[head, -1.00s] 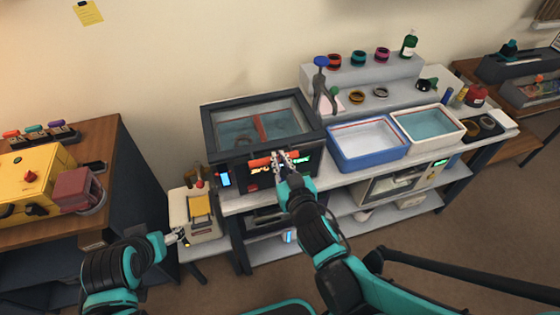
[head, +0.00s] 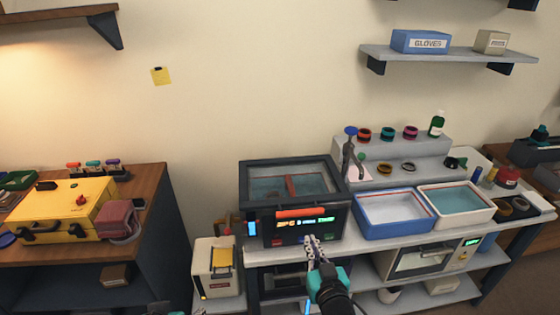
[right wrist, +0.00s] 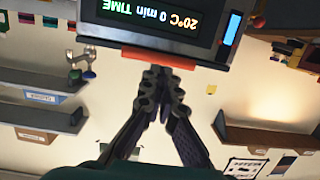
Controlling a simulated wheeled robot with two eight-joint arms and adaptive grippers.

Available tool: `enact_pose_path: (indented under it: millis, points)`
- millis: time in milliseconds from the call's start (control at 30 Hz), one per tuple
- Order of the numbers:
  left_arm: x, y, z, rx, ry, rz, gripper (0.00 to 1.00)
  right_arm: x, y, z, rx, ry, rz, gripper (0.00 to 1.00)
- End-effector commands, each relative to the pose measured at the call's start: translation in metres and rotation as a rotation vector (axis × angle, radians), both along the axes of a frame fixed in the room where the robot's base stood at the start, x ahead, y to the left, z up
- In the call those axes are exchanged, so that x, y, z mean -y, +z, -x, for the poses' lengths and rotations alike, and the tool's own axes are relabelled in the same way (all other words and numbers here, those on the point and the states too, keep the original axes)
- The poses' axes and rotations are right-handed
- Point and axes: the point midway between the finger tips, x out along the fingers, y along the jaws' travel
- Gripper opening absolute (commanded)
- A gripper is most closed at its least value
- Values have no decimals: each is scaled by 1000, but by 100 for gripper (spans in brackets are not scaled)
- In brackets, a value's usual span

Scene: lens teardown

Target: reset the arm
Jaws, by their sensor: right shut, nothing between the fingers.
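My right gripper (head: 312,240) is shut and empty in the head view, just in front of the dark glass-lidded machine (head: 268,232) on the bench. Its fingers overlap the lower front of the machine, below the orange handle (head: 301,213); I cannot tell the gap in depth. In the right wrist view, upside down, the closed fingers (right wrist: 158,75) point at the orange bar (right wrist: 150,60) under the lit display (right wrist: 160,18).
A blue-rimmed tray (head: 368,233) and a white tray of liquid (head: 492,213) stand right of the machine. A faucet (head: 349,150) rises behind. A beige box (head: 206,288) is to the left, with a yellow case (head: 50,222) on a wooden cabinet.

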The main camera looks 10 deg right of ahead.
Motion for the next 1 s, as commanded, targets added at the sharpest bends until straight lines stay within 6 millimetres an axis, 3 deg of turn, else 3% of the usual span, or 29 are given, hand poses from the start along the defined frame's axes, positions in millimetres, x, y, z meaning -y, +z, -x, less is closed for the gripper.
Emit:
enact_pose_path:
  millis: [167, 267, 500, 667, 1000]
  points:
    - [0, 1, 0, 0, 0, 0, 72, 14, -10, 3, -103, -43, 10, 0]
    - [0, 0, 0, 0, 0, 0, 72, 29, -25, 16, -255, -85, 20, 0]
    - [0, 0, 0, 0, 0, 0, 72, 39, -48, 83, -632, -79, 24, 0]
    - [0, 0, 0, 0, 0, 0, 72, 34, -51, 115, -757, -44, 17, 0]
    - [0, 0, 0, 0, 0, 0, 72, 32, -51, 120, -778, -36, 18, 0]
